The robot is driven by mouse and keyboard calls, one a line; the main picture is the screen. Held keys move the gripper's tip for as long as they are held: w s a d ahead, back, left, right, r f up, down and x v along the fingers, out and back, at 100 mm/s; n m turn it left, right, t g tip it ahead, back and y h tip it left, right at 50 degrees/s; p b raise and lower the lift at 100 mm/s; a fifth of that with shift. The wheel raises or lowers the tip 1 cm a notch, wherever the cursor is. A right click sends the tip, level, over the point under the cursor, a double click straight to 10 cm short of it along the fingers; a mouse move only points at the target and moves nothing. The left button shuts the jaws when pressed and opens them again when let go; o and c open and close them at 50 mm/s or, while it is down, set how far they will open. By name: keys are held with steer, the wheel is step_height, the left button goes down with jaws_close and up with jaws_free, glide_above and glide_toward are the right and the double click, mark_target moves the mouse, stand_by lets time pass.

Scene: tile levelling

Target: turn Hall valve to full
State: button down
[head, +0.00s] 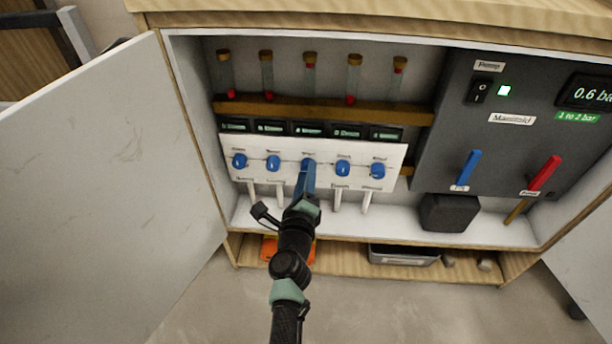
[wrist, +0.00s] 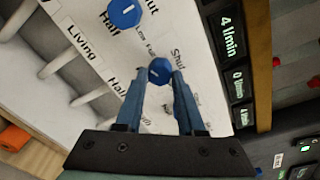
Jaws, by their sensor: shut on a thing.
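A white valve panel (head: 265,176) in the cabinet carries a row of blue knobs. Free knobs show to the left (head: 273,163) and right (head: 343,168) of the middle one. My gripper (head: 308,166) reaches the middle knob and hides it in the head view. In the wrist view, my gripper (wrist: 160,78) is shut on this blue knob (wrist: 159,70), with a finger on either side. A pale pointer line shows on the knob, and a "Shut" mark is printed near it. Another blue knob (wrist: 125,12) sits nearby, with a "Living" label below the row.
Small flow displays (head: 308,130) and glass tubes (head: 310,75) with red floats are above the panel. At right, a grey manifold board (head: 435,130) has a blue lever (head: 468,168), a red lever (head: 545,173) and a 0.6 bar display (head: 588,93). The open left door (head: 100,190) flanks my arm.

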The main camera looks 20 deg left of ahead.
steer(key=shift+m, duration=2.1)
steer(key=c, duration=0.5)
jaws_free()
steer(key=p+v, duration=0.2)
steer(key=v, duration=1.1)
steer(key=shift+d, duration=0.15)
